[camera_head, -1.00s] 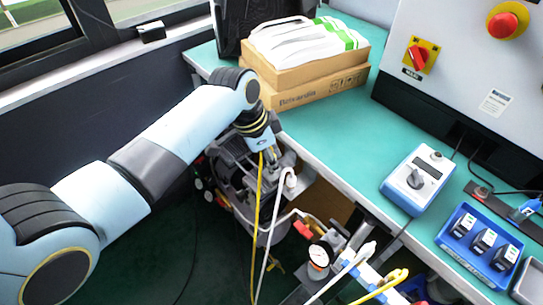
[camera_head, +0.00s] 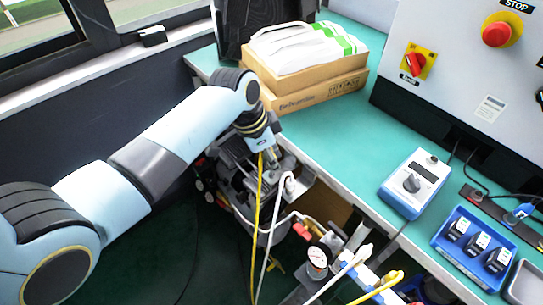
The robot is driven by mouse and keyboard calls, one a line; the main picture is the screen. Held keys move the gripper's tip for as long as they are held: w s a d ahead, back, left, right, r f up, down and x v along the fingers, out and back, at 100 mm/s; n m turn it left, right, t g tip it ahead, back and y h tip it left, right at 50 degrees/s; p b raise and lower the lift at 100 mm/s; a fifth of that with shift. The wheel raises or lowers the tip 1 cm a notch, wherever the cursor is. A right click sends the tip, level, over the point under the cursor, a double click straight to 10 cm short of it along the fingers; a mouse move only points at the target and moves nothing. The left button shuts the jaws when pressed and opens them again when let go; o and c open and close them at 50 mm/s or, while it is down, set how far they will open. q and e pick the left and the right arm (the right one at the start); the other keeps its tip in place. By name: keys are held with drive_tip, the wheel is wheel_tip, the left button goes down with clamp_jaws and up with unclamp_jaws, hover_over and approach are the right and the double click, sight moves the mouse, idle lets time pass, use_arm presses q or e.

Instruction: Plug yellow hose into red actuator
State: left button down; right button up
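My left gripper (camera_head: 274,164) reaches down past the bench's front edge, over dark equipment. Its fingers are small and partly hidden, so I cannot tell whether they are open or shut. A yellow hose (camera_head: 258,215) hangs down from beside the gripper; I cannot tell whether the fingers hold it. A second yellow hose end (camera_head: 385,286) shows at the lower right, apart from the gripper. A small red part (camera_head: 301,231) sits below and right of the gripper, near a round gauge; I cannot tell if it is the red actuator. My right gripper is not in view.
A white hose (camera_head: 268,240) hangs beside the yellow one, and a white hose end (camera_head: 358,256) lies near the round gauge (camera_head: 318,257). The green bench (camera_head: 335,135) carries cardboard boxes (camera_head: 315,92), a blue meter (camera_head: 414,184) and a blue tray (camera_head: 447,242).

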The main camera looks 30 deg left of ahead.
use_arm(q)
drive_tip(key=shift+r+p, duration=1.7)
drive_tip(key=shift+p, duration=0.05)
drive_tip(key=shift+f, duration=0.1)
